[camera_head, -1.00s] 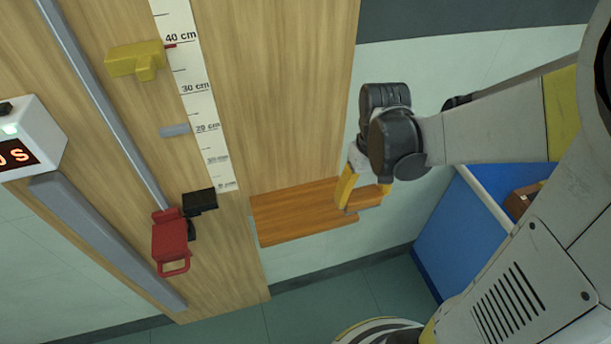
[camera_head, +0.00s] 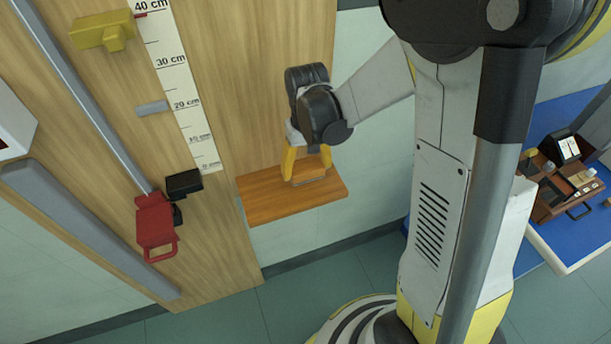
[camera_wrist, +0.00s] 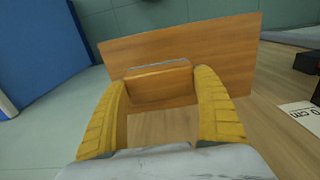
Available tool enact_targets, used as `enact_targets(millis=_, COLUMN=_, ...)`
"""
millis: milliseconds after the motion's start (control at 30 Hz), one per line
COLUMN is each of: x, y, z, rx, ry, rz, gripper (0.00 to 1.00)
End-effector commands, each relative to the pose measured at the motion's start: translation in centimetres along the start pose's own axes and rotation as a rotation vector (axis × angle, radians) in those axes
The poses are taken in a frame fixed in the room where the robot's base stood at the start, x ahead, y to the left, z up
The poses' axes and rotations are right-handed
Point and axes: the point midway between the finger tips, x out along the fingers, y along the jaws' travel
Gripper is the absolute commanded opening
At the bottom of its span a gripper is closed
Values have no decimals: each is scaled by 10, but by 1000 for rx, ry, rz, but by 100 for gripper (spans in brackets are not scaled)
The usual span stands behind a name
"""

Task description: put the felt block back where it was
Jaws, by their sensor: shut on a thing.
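The felt block (camera_wrist: 160,82) is a small wooden block with a thin grey strip along its far edge in the wrist view. My gripper (camera_wrist: 160,92) has one yellow finger at each end of it and is shut on it. In the head view my gripper (camera_head: 308,170) points down over the right part of the orange-brown wooden shelf (camera_head: 265,200). The block (camera_head: 311,178) shows low between the fingers, at or just above the shelf top. I cannot tell whether it touches. The shelf also shows behind the block in the wrist view (camera_wrist: 225,50).
Left of the shelf are a wooden panel with a centimetre scale (camera_head: 178,75), a black block (camera_head: 184,184), a red clamp (camera_head: 156,226) and a yellow piece (camera_head: 103,31). A blue bench (camera_head: 560,225) with a brown tray (camera_head: 550,205) stands at right. The shelf's left part is clear.

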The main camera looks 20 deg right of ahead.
Motion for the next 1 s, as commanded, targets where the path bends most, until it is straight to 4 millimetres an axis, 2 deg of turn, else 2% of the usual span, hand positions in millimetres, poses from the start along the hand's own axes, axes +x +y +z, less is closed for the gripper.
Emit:
enact_targets(millis=300, x=37, y=-1, z=-1, rx=1, ry=0, rz=0, gripper=54)
enact_targets(millis=367, x=38, y=-1, z=-1, rx=1, ry=0, rz=0, gripper=54)
enact_targets(millis=400, x=38, y=-1, z=-1, rx=1, ry=0, rz=0, gripper=50)
enact_targets(millis=633, x=40, y=-1, z=-1, rx=0, ry=0, rz=0, gripper=50)
enact_targets(millis=667, x=39, y=-1, z=-1, rx=0, ry=0, rz=0, gripper=84)
enact_targets(millis=700, x=38, y=-1, z=-1, rx=0, ry=0, rz=0, gripper=96)
enact_targets(millis=733, x=38, y=-1, z=-1, rx=0, ry=0, rz=0, gripper=100)
enact_targets(millis=1000, x=39, y=-1, z=-1, rx=0, ry=0, rz=0, gripper=100)
